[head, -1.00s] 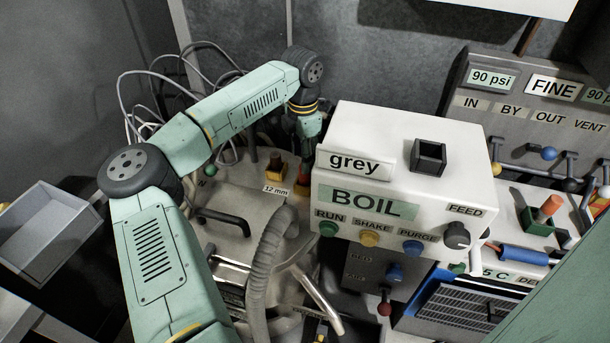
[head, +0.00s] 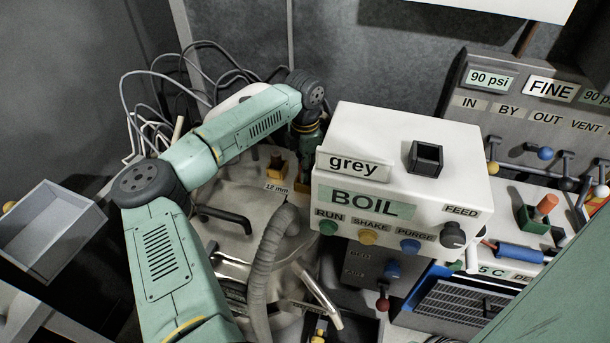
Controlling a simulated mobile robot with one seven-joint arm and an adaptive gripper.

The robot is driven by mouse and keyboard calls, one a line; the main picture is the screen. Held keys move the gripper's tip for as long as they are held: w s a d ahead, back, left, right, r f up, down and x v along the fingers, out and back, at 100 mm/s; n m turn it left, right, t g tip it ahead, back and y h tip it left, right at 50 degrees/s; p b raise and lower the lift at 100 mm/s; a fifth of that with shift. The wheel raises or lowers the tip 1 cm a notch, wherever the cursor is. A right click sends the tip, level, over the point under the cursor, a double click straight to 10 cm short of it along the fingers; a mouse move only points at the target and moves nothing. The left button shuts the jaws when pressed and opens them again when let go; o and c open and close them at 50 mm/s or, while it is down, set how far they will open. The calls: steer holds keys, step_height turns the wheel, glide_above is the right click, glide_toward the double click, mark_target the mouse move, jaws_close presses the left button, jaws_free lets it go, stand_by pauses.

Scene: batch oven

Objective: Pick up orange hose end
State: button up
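My gripper (head: 304,165) points down behind the left edge of the white BOIL box. Its fingertips are small, dark and partly hidden, so I cannot tell whether they are open or shut. Just below it is a small orange block (head: 302,187), mostly covered by the gripper and the box. A possible orange hose end there cannot be made out clearly. Left of it, a dark stub stands in a yellow-orange holder (head: 277,174) by the "12 mm" label. Apart from these, an orange cylinder (head: 546,206) stands tilted in a green holder at the right, far from my gripper.
The white BOIL box (head: 400,150) stands close to my gripper's right. A grey ribbed hose (head: 266,260) curves up in front, beside a black handle (head: 224,217). Loose cables (head: 135,110) lie behind my arm. A grey tray (head: 48,228) is at the left.

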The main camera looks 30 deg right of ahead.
jaws_close()
